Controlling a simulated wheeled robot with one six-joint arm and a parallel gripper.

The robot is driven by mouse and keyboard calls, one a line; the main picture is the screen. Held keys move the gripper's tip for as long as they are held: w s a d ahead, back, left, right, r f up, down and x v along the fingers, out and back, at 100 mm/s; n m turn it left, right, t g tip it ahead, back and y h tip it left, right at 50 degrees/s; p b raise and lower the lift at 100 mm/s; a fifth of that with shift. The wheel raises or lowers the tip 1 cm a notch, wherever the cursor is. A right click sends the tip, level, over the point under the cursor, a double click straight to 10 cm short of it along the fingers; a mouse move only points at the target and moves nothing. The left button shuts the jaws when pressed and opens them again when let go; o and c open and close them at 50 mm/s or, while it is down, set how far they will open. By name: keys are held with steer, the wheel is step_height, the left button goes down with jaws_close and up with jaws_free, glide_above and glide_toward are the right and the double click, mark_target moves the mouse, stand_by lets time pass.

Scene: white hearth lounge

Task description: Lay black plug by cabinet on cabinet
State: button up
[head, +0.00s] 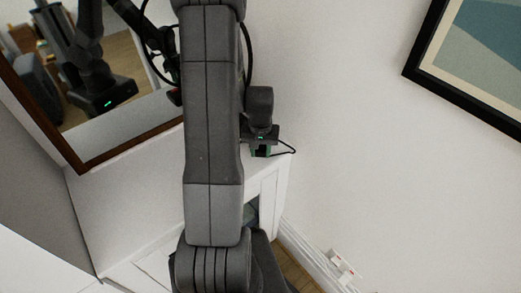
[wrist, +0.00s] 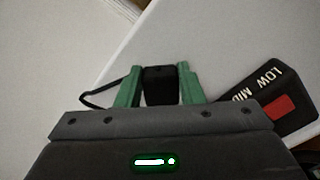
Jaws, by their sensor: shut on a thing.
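My gripper (wrist: 159,85) has green fingers shut on the black plug (wrist: 159,84), one finger on each side. A thin black cord loops out to the left of the plug in the wrist view. In the head view my gripper (head: 261,150) is partly behind my arm, at the right end of the white cabinet (head: 135,200). The cord shows there to the right of the fingers. In the wrist view the pale cabinet top (wrist: 225,45) fills the right, and its edge runs diagonally behind the plug. I cannot tell whether the plug touches the top.
A black object with "LOW MID" lettering and a red patch (wrist: 275,105) lies on the cabinet top beside my gripper. A wood-framed mirror (head: 130,145) is at the left. A framed picture (head: 480,65) hangs at the right. White sockets (head: 343,265) sit low by the wall.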

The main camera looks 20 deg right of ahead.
mark_target(261, 151)
steer(key=shift+f, duration=0.15)
steer(key=o, duration=1)
step_height(261, 151, up, 12)
steer(key=shift+r+b, duration=0.2)
steer(key=shift+b, duration=0.1)
steer(key=shift+o, duration=0.2)
